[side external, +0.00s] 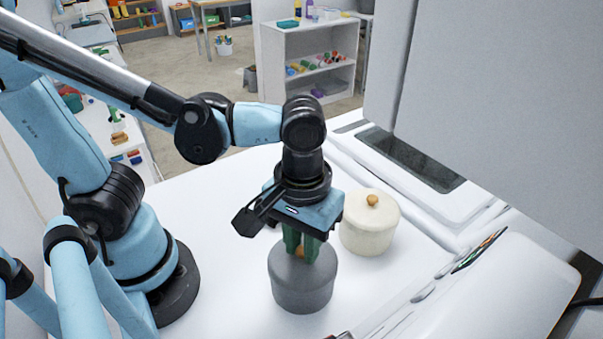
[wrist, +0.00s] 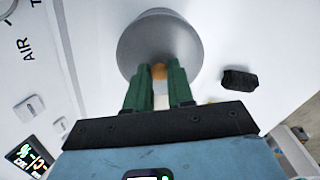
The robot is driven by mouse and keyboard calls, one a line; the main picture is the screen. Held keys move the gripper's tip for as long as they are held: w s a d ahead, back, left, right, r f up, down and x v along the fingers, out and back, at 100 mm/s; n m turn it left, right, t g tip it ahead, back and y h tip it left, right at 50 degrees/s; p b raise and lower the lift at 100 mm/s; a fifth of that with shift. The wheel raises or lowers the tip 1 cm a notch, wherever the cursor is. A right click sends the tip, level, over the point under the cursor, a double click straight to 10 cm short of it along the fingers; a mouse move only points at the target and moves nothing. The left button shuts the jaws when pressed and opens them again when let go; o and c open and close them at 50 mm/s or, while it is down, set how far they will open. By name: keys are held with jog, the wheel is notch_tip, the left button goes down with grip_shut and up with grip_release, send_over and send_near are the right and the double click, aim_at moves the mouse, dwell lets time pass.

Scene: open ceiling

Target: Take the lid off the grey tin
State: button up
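The grey tin (side external: 303,292) stands upright on the white worktop below my gripper. Its grey lid (wrist: 160,30) sits on top, with a small orange-brown knob (wrist: 159,71) in the middle. My gripper (side external: 301,249) points straight down over the tin. Its two green fingers stand on either side of the knob, and in the wrist view the knob fills the narrow gap between the fingertips (wrist: 159,74). The fingers look closed on it. The fingers hide part of the knob and lid in the side view. I see no clear gap between lid and tin.
A cream pot (side external: 369,232) with its own lid and orange knob stands close behind the tin, to the right. White machines and a large pale panel (side external: 490,90) border the right side. A black block (wrist: 239,79) lies near the tin. The worktop left of the tin is clear.

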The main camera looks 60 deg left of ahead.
grip_shut()
jog(key=shift+r, duration=0.15)
